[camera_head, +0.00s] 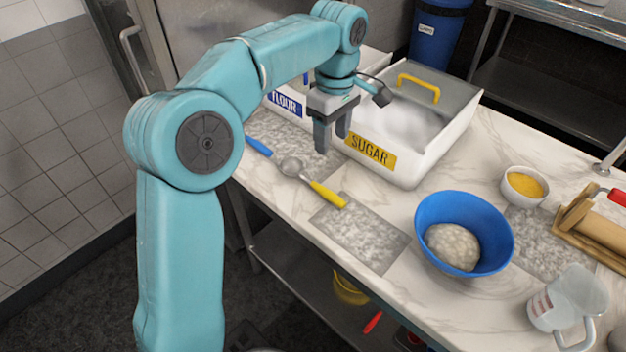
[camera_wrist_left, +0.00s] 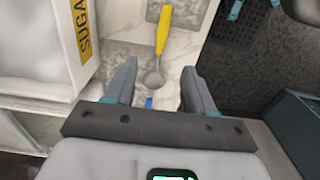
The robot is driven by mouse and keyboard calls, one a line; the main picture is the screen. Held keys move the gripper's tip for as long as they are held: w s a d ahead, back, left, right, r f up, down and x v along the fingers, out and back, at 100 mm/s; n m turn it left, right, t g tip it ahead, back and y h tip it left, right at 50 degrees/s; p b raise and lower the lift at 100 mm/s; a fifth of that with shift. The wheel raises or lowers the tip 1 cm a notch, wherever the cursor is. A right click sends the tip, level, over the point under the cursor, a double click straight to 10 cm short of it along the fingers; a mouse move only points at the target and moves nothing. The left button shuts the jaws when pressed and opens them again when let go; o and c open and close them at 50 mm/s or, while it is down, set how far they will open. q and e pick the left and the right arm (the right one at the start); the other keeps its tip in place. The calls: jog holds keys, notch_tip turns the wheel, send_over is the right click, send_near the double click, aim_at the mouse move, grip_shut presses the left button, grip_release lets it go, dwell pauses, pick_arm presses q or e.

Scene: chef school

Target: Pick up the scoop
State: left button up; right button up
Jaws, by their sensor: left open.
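A metal scoop with a yellow handle (camera_head: 327,194) lies on the marble counter in front of the sugar bin, its round bowl (camera_head: 291,166) toward the left. In the left wrist view the scoop (camera_wrist_left: 162,32) lies with its bowl between my fingertips in the picture. My left gripper (camera_head: 332,144) is open and empty, pointing down above the counter by the sugar bin's front left corner, apart from the scoop. A blue handle (camera_head: 258,146) lies farther left; the rest of it is hidden or unclear. My right gripper is not in view.
The white sugar bin (camera_head: 410,170) stands close beside my gripper, with the flour bin (camera_head: 284,103) behind. A blue bowl with dough (camera_head: 488,212), a small bowl of yellow grains (camera_head: 524,184), a rolling pin (camera_head: 600,228) and a measuring jug (camera_head: 568,305) stand to the right.

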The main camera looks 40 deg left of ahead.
pick_arm(q)
send_over(327, 190)
notch_tip(327, 190, down, 10)
jog(key=shift+s+d+f+b, duration=0.1)
jog(key=shift+f+b, duration=0.15)
jog(key=shift+b, duration=0.15)
notch_tip(327, 190, down, 5)
jog(key=shift+f, duration=0.2)
grip_shut()
